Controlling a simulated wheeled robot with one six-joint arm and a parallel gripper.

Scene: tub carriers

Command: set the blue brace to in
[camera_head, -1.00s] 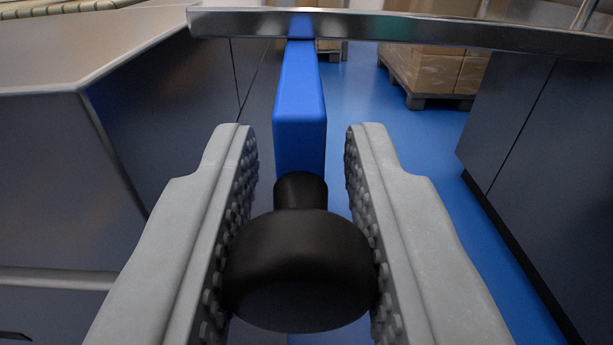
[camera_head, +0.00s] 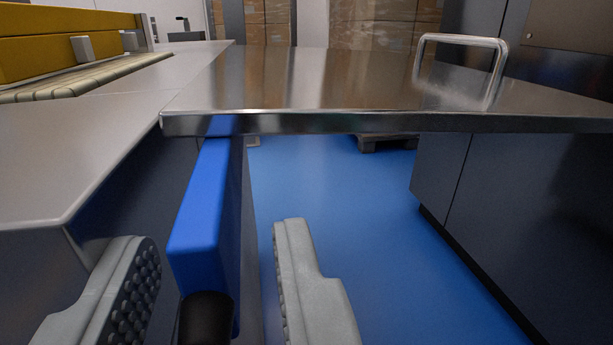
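The blue brace (camera_head: 207,215) is a flat bar on edge under the near edge of a level steel flap (camera_head: 330,124). It reaches from the flap toward me, alongside the left counter. A black knob (camera_head: 206,320) sits at its near end, low in the picture and partly cut off by the bottom edge. My gripper (camera_head: 212,235) is open, its two grey studded fingers well apart. The knob and near end of the brace lie between them in the picture, with a gap on each side. The brace's far end is hidden under the flap.
A grey counter (camera_head: 60,195) with a slatted conveyor and yellow side rail (camera_head: 65,45) stands left. A dark cabinet (camera_head: 520,215) stands right. A metal handle (camera_head: 460,42) rises from the flap. Blue floor (camera_head: 345,200) is open between. Boxes (camera_head: 380,22) stand behind.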

